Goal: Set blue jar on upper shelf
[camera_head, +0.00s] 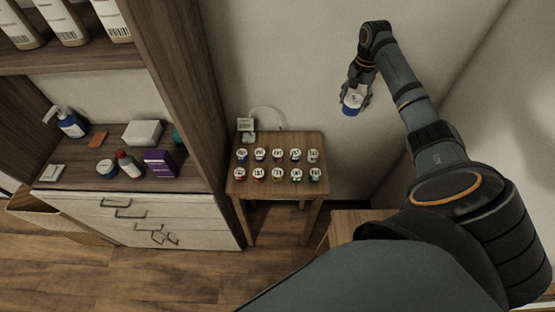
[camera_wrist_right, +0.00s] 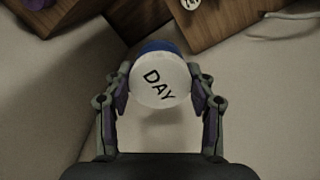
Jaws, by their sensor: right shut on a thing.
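The blue jar (camera_head: 354,100) has a white lid and is held high, above and to the right of the small table. My right gripper (camera_head: 357,94) is shut on it. The shelf unit stands at the left, with an upper shelf (camera_head: 85,60) and a lower shelf (camera_head: 90,182). The jar is well to the right of the unit. My left gripper does not show.
A small wooden table (camera_head: 278,185) holds several small labelled cups in two rows. Tall bottles (camera_head: 65,22) stand on the upper shelf at the left. A soap bottle, a purple box (camera_head: 160,163) and other items crowd the lower shelf. The unit's side panel (camera_head: 180,90) rises between jar and shelves.

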